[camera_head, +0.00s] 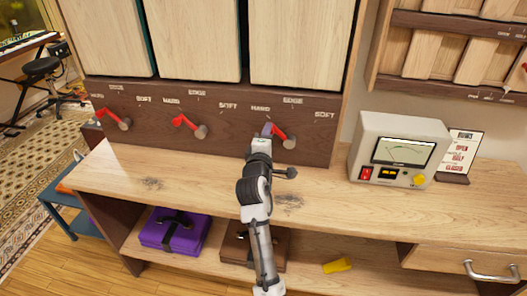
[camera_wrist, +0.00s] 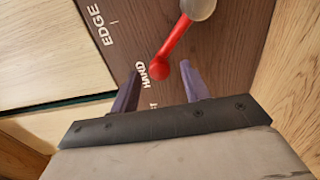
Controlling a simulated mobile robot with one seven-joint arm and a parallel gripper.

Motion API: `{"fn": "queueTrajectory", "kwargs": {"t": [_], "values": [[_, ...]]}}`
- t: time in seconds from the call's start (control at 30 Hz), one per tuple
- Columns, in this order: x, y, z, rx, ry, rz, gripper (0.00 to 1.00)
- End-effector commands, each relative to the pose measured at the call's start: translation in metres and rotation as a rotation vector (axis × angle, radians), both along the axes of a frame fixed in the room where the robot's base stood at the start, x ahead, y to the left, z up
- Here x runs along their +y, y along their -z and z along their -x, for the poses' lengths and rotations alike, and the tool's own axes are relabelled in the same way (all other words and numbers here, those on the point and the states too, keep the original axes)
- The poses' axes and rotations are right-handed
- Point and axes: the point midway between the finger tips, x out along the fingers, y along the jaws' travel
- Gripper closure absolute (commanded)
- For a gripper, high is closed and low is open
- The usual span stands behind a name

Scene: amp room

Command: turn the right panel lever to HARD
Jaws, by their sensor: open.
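The right panel lever (camera_head: 277,132) is red, on a grey round hub (camera_head: 289,143) in the dark wood strip. Its arm slants up and left from the hub, toward the HARD label (camera_head: 260,108). In the wrist view the red lever (camera_wrist: 174,44) runs down-left from its hub, its rounded end beside the HARD lettering (camera_wrist: 147,77). Contact cannot be told. In the head view my gripper (camera_head: 265,134) partly hides the lever.
Two similar red levers (camera_head: 112,117) (camera_head: 187,124) sit to the left. A meter box (camera_head: 397,150) and a small sign (camera_head: 461,155) stand on the wooden bench (camera_head: 330,205) to the right. Bare bench top lies between the panel and the meter box.

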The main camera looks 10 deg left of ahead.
Motion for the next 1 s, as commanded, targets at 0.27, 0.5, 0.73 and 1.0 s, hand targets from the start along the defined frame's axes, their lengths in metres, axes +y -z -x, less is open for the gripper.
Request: {"fn": "queueTrajectory", "kwargs": {"t": [0.27, 0.5, 0.73, 1.0], "values": [[0.000, 0.004, 0.058, 0.000, -0.001, -0.002, 0.54], [0.001, 0.003, 0.107, 0.000, -0.002, -0.001, 0.54], [0.000, 0.001, 0.127, 0.000, -0.001, 0.000, 0.54], [0.000, 0.000, 0.129, 0.000, -0.001, 0.001, 0.54]]}}
